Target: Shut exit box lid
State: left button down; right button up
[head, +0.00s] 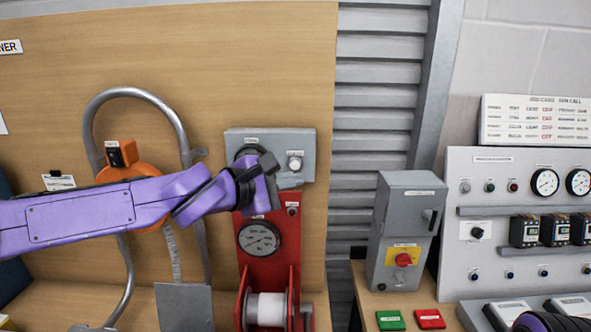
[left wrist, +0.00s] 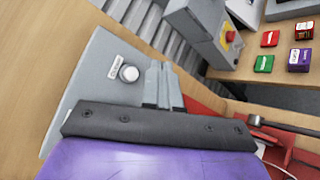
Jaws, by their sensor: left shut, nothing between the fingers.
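A grey box (head: 231,138) with a small label and a round white knob is fixed to the wooden board, above a red panel. I take it for the exit box; its label is too small to read. Its flat grey face (left wrist: 98,72) and white knob also show in the left wrist view. My left gripper (head: 297,180) is in front of the box's lower part and hides some of it. Its two grey fingers (left wrist: 160,72) are together with nothing between them, beside the knob. I cannot tell whether the fingers touch the box or whether the lid is fully closed.
Below the box is a red panel (head: 268,268) with a gauge and a white spool. An orange round device (head: 147,178) and a grey bent pipe are to the left. A grey switch box (head: 408,215) and a control panel (head: 487,160) stand to the right.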

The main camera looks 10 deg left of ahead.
aim_at(182, 308)
jog(key=k, duration=1)
